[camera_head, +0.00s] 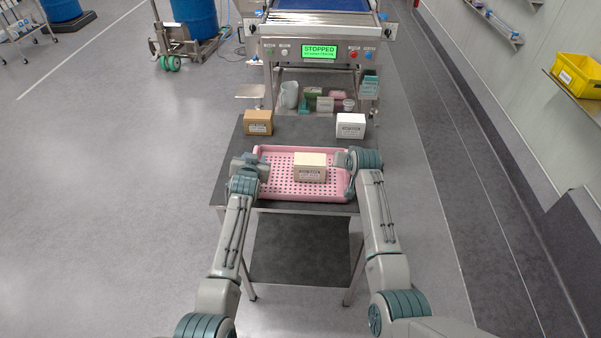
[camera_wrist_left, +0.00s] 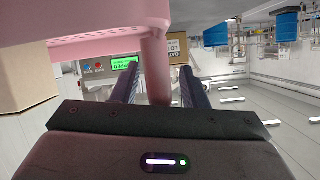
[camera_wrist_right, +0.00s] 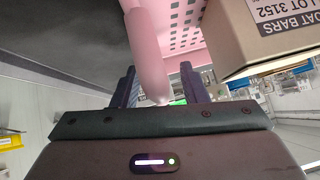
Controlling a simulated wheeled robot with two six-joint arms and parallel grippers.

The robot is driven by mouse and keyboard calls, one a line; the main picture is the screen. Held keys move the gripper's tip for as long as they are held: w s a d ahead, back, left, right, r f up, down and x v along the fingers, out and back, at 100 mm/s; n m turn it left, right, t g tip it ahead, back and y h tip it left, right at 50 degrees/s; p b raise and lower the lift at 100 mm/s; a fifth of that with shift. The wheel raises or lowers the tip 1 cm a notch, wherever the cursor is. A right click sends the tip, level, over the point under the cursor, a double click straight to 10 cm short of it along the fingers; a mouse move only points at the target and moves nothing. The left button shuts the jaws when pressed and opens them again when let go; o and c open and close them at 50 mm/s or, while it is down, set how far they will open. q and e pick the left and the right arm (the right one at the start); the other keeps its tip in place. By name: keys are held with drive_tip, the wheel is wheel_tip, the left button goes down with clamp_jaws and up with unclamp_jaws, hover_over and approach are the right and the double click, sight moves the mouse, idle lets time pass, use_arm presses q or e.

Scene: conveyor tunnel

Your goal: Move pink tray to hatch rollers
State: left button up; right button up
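The pink tray (camera_head: 283,188) is a perforated, low-walled tray lying flat on a dark-topped table. A cardboard box (camera_head: 310,167) stands in it, right of its middle; the label in the right wrist view reads "OAT BARS LOT 3152" (camera_wrist_right: 265,35). My left gripper (camera_head: 258,165) is at the tray's left end. In the left wrist view a pink handle bar (camera_wrist_left: 156,70) stands between its fingers, with slim gaps. My right gripper (camera_head: 344,164) is at the right end, its fingers apart around the other handle bar (camera_wrist_right: 150,55). The hatch rollers (camera_head: 320,17) lie beyond, before a blue belt.
A brown box (camera_head: 258,122) and a white box (camera_head: 351,125) stand on the table (camera_head: 305,130) behind the tray. A machine panel reading "STOPPED" (camera_head: 320,51) fronts the rollers. Small containers (camera_head: 325,103) sit on a shelf beneath. Floor is clear left of the table.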

use_arm(q)
drive_tip(key=shift+c, duration=0.4)
use_arm(e)
drive_tip(key=shift+c, duration=0.4)
use_arm(q)
clamp_jaws()
use_arm(e)
clamp_jaws()
use_arm(q)
drive_tip(key=shift+r, duration=0.2)
use_arm(e)
drive_tip(key=shift+r, duration=0.15)
